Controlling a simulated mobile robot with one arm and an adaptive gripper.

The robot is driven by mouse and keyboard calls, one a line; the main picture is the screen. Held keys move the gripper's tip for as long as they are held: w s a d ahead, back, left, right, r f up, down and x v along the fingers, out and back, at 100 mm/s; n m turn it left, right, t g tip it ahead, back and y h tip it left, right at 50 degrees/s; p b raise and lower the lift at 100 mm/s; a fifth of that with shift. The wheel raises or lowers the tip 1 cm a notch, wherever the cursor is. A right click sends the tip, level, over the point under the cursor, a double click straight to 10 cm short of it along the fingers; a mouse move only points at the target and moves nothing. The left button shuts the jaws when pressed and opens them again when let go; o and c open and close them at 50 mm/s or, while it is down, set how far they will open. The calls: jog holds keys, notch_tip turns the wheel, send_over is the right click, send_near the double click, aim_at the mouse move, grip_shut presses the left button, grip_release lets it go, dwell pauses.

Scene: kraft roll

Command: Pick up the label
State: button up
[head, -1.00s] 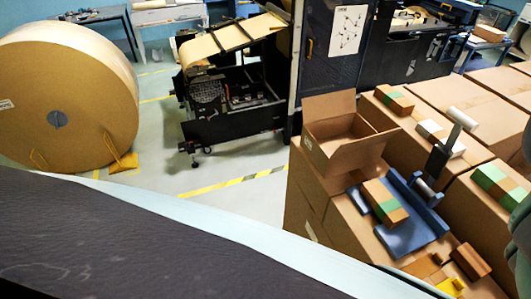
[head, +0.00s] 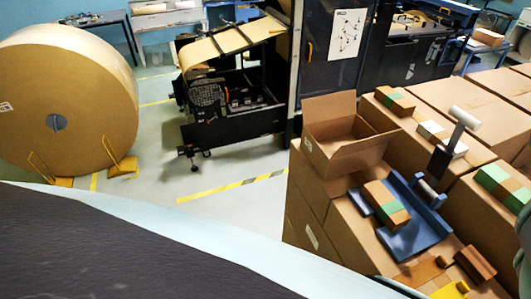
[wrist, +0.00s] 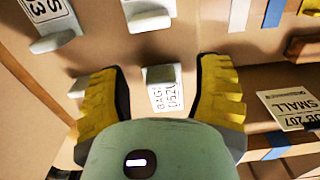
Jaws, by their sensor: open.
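In the wrist view, my gripper (wrist: 162,95) is open, with its two yellow ribbed fingers spread left and right. A white label (wrist: 168,97) with black print, partly readable as "BAG", lies between the fingers beside a pale grey block (wrist: 160,73). The label's lower end reaches close to the gripper's body. I see no finger touching it, and the height between them cannot be told. Another printed label (wrist: 290,108) reading "SMALL" lies to the right, outside the fingers. Part of a third printed label (wrist: 45,8) shows at upper left.
In the wrist view, more pale grey blocks (wrist: 150,15) stand near the fingers, on a brown surface. In the head view, an open carton (head: 345,135), a blue fixture (head: 425,235) and small boxes (head: 492,178) crowd the stacked cartons. Floor (head: 230,170) is clear left of them.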

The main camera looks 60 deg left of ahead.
jog(key=shift+w+f, duration=0.1)
jog(key=shift+f, duration=0.05)
jog(key=shift+c, duration=0.3)
jog(key=c, duration=0.9)
jog(key=shift+o, duration=0.2)
